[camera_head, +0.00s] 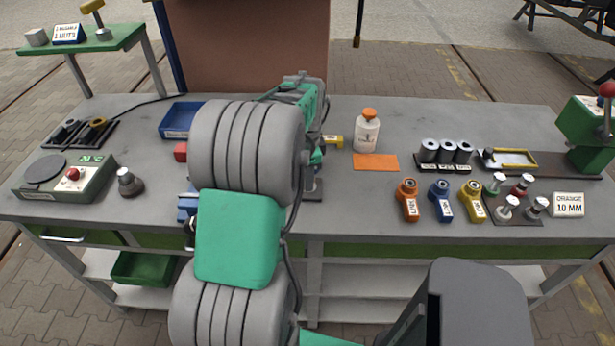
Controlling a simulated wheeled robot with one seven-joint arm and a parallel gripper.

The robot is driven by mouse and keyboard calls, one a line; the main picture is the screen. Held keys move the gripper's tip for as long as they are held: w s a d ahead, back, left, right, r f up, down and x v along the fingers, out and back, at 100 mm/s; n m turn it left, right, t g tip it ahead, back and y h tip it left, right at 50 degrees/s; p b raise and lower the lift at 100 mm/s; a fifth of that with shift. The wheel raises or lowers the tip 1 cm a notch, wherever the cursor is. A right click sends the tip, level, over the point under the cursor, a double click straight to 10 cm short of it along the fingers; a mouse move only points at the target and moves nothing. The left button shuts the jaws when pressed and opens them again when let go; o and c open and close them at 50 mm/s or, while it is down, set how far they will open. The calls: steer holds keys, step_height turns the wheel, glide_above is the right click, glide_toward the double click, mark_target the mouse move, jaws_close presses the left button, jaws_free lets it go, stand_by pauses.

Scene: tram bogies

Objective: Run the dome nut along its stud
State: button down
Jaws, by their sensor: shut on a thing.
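My gripper (318,148) is partly in view beyond the big grey and green links of my arm, over the middle of the bench. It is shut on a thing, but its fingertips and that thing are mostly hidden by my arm. I cannot make out the dome nut or its stud. A small yellow piece (333,141) shows just right of the gripper; I cannot tell whether it touches. A dark upright stand (315,185) shows below the gripper, and a blue part (187,207) pokes out left of my arm.
A white bottle (367,134) and orange mat (375,162) stand right of the gripper. Further right are grey cylinders (445,151), coloured labelled tools (441,200), knobs (508,207) and a green press (586,125). At left are a blue tray (180,119) and a button box (66,180).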

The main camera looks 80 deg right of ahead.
steer(key=shift+w+d+r+m, duration=0.1)
steer(key=shift+d+r+m, duration=0.05)
steer(key=shift+m, duration=0.8)
steer(key=shift+d+r+m, duration=0.15)
steer(key=shift+m, duration=0.8)
steer(key=c, duration=1.5)
jaws_free()
steer(key=o, duration=0.4)
steer(key=shift+a+f, duration=0.15)
steer(key=shift+f, duration=0.05)
steer(key=shift+r, duration=0.1)
step_height(320, 180, up, 8)
steer(key=shift+f+b, duration=0.15)
steer(key=shift+b, duration=0.4)
